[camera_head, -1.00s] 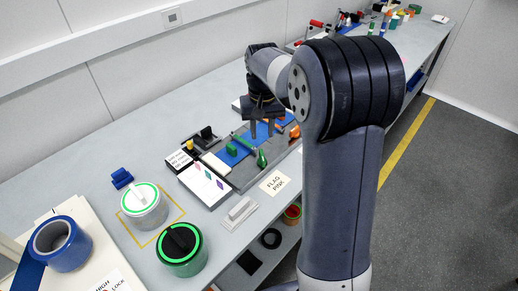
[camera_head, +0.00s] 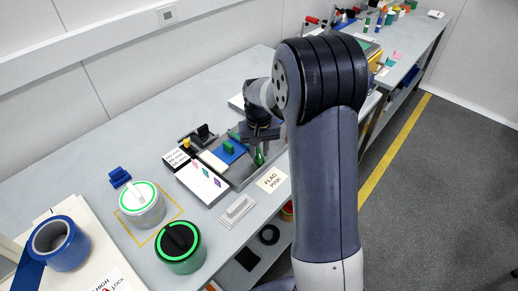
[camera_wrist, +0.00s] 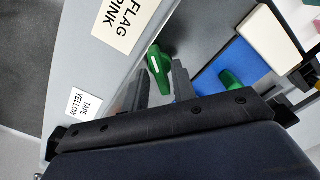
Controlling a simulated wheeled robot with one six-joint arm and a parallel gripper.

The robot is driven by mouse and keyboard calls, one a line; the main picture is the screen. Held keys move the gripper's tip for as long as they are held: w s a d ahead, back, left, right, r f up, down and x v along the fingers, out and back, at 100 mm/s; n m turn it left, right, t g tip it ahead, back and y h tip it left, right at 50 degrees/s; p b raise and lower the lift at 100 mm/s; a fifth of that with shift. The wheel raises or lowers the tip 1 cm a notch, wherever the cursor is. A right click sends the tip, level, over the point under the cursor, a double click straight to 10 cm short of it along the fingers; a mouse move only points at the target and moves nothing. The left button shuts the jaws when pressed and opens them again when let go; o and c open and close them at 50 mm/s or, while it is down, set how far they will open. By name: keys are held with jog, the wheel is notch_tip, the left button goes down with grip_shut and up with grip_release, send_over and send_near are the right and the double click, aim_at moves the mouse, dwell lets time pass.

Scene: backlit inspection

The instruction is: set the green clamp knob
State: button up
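The green clamp knob (camera_head: 259,158) is a lever-shaped handle at the front right of the grey fixture tray. In the wrist view the knob (camera_wrist: 159,68) has a white line along it and lies tilted between my two fingers. My gripper (camera_head: 259,146) is low over it, pointing down. In the wrist view my gripper (camera_wrist: 162,88) is open, with one finger on each side of the knob's near end. Narrow gaps seem to show between fingers and knob. The knob's base is hidden.
A green block (camera_head: 228,147) stands on a blue pad close by, also seen in the wrist view (camera_wrist: 230,78). A "FLAG PINK" card (camera_head: 271,180) lies in front. Two round green-ringed containers (camera_head: 180,247) and blue tape (camera_head: 60,243) stand at front left.

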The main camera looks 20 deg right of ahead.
aim_at(259, 152)
grip_shut()
dwell(0.3)
jog(key=m, duration=0.5)
jog(key=shift+m, duration=0.3)
jog(key=shift+m+b, duration=0.35)
jog(key=shift+m, duration=1.95)
jog(key=shift+o, duration=1)
grip_release()
jog(key=shift+r, duration=0.1)
notch_tip(259, 152, up, 11)
